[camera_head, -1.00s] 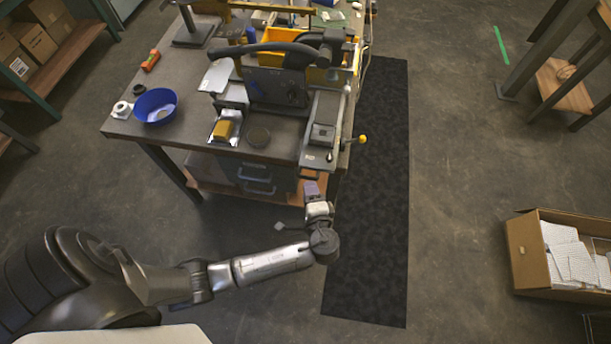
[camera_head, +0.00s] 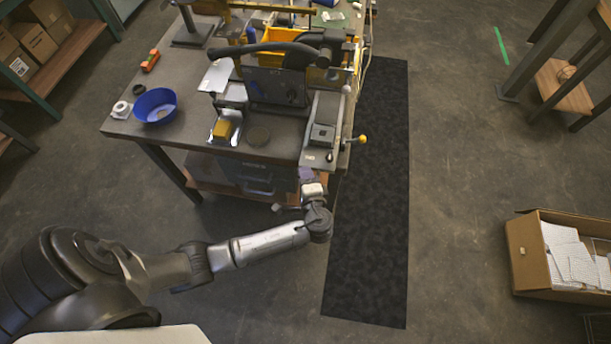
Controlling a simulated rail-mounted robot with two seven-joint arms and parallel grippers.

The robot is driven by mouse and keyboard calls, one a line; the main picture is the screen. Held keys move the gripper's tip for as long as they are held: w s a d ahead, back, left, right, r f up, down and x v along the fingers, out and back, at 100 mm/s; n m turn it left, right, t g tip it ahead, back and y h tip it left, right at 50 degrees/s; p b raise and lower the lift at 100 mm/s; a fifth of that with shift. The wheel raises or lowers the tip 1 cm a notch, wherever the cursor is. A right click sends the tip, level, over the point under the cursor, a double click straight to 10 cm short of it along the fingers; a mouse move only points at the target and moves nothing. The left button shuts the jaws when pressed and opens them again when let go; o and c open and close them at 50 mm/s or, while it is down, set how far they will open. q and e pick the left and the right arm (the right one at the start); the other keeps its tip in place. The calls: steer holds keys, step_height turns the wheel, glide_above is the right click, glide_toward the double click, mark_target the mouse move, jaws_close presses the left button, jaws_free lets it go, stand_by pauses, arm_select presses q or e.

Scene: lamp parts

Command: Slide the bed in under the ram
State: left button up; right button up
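A long grey bed-like slide (camera_head: 322,133) runs along the right end of the bench, with a small dark block on it and a yellow-knobbed lever (camera_head: 361,139) at its right. It extends forward from the dark press (camera_head: 277,85). The ram appears to be the upright part (camera_head: 334,45) behind the slide, but I cannot make out its lower end. My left gripper (camera_head: 307,176) is just in front of and below the slide's near end. Its fingers are small and partly hidden, so I cannot tell their opening or any contact. My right gripper is not in view.
The bench (camera_head: 185,130) carries a blue bowl (camera_head: 155,105), a white roll (camera_head: 121,110), a yellow block (camera_head: 222,129) and a yellow bin (camera_head: 283,40). A dark mat (camera_head: 375,220) lies on the floor to the right. A cardboard box (camera_head: 535,260) stands farther right.

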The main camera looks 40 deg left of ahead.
mark_target(306, 158)
arm_select(q)
jaws_close()
steer(key=shift+w, duration=0.1)
steer(key=w+a, duration=0.2)
steer(key=w, duration=0.1)
steer(key=shift+w+a, duration=0.2)
steer(key=shift+w, duration=0.05)
steer(key=shift+s+d, duration=0.1)
steer(key=shift+s, duration=0.05)
steer(key=shift+o, duration=1.2)
jaws_free()
steer(key=v, duration=1.3)
steer(key=shift+s+d, duration=0.2)
steer(key=shift+d, duration=0.15)
